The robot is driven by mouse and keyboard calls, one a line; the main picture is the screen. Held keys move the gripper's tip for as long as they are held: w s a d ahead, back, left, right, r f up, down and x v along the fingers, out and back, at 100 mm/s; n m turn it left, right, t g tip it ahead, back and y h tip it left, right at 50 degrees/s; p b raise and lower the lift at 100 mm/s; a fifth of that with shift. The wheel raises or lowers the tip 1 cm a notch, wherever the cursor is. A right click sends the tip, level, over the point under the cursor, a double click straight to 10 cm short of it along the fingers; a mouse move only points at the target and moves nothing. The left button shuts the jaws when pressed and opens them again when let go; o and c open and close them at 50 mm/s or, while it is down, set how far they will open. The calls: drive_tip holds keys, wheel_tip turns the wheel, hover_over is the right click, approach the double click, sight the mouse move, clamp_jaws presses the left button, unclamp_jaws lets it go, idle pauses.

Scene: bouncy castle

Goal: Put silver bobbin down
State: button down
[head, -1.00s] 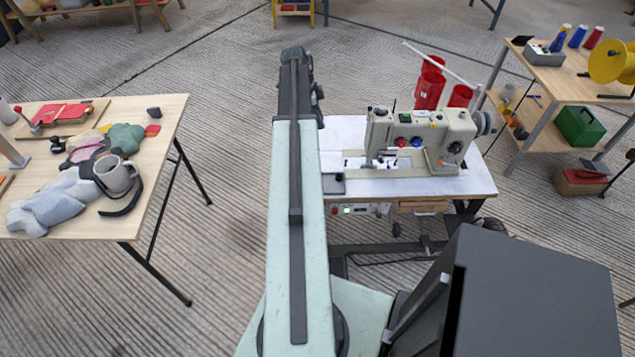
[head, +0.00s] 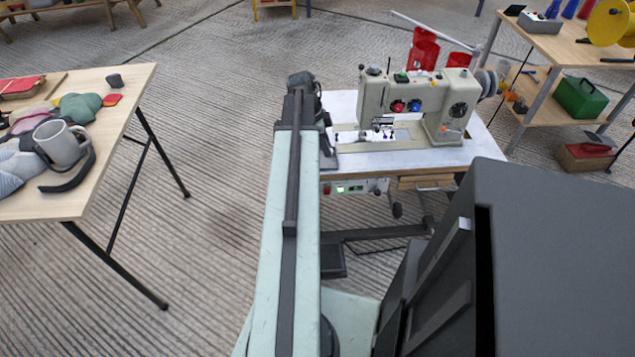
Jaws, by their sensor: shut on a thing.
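My gripper (head: 322,118) is a dark shape at the far end of my arm, at the left edge of the sewing table (head: 375,160). It is shut, but its fingertips are mostly hidden behind my own arm. The silver bobbin in its grip cannot be made out. A beige sewing machine (head: 415,95) with coloured knobs stands on the table to the right of the gripper. I cannot tell whether the gripper touches the tabletop.
A wooden table (head: 105,150) at left holds a grey mug (head: 62,142), a strap and cloth pieces. Red bins (head: 424,50) stand behind the sewing machine. A shelf (head: 545,80) at right carries a green box (head: 582,97). Open floor lies between the tables.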

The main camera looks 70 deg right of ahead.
drive_tip(key=s+a+f+b, duration=0.2)
drive_tip(key=s+f+b, duration=0.15)
drive_tip(key=f, duration=0.35)
drive_tip(key=w+d, duration=0.2)
drive_tip(key=w, duration=0.3)
drive_tip(key=w+d+f+b, duration=0.1)
drive_tip(key=w+d, duration=0.2)
drive_tip(key=w, duration=0.1)
drive_tip(key=w+d+b, duration=0.1)
drive_tip(key=w+d, duration=0.1)
drive_tip(key=w, duration=0.3)
drive_tip(key=shift+w+d+f, duration=0.15)
drive_tip(key=shift+w+d, duration=0.1)
drive_tip(key=shift+w, duration=0.1)
wheel_tip(320, 180, down, 4)
drive_tip(key=b, duration=0.4)
drive_tip(key=shift+r+p, duration=0.25)
drive_tip(key=shift+p, duration=0.05)
drive_tip(key=c, duration=1.6)
unclamp_jaws()
drive_tip(key=shift+f, duration=0.2)
drive_tip(key=o, duration=0.5)
drive_tip(key=shift+c, duration=0.2)
drive_tip(key=shift+r, duration=0.15)
